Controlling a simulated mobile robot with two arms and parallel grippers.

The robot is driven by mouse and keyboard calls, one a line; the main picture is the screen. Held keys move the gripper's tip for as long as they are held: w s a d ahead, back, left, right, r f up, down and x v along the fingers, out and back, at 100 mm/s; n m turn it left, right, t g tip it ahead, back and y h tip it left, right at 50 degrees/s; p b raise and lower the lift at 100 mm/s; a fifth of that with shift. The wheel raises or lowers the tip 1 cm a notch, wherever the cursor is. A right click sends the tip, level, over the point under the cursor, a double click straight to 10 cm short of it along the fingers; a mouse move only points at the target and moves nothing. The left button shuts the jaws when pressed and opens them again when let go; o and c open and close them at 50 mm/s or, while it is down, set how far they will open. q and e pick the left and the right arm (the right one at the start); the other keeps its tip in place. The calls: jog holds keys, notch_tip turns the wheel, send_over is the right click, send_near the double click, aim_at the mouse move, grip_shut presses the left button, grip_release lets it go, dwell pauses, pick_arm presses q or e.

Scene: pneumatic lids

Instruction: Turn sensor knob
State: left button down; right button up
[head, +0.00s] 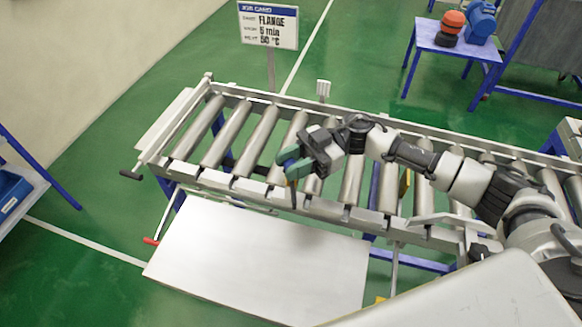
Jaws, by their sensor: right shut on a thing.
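My right gripper (289,160) reaches in from the right over the roller conveyor, with green fingertips. It is shut on a small blue part at the front rail, which appears to be the sensor knob (291,164). The fingers mostly cover the knob, so its angle cannot be read. My left gripper is not in view.
The roller conveyor (228,136) runs across the middle, with a crank handle at its left end. A pale flat panel (255,258) lies in front. A job card sign (268,27) stands behind. A blue-legged table (445,40) stands at the back right.

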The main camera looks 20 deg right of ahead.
jog(key=n+g+h+b, duration=0.1)
jog(key=n+g, duration=0.1)
jog(key=g, duration=0.1)
jog(key=shift+f, duration=0.2)
jog(key=n+g+h+b, duration=0.6)
jog(key=g+b, duration=0.1)
jog(key=shift+h+b, duration=0.3)
jog(key=shift+b, duration=0.1)
jog(key=shift+r+n+g+h+b, duration=0.15)
jog(key=shift+n+g+h+b, duration=0.65)
jog(key=shift+n+h+b, duration=0.15)
jog(key=o, duration=0.9)
jog(key=shift+r, duration=0.1)
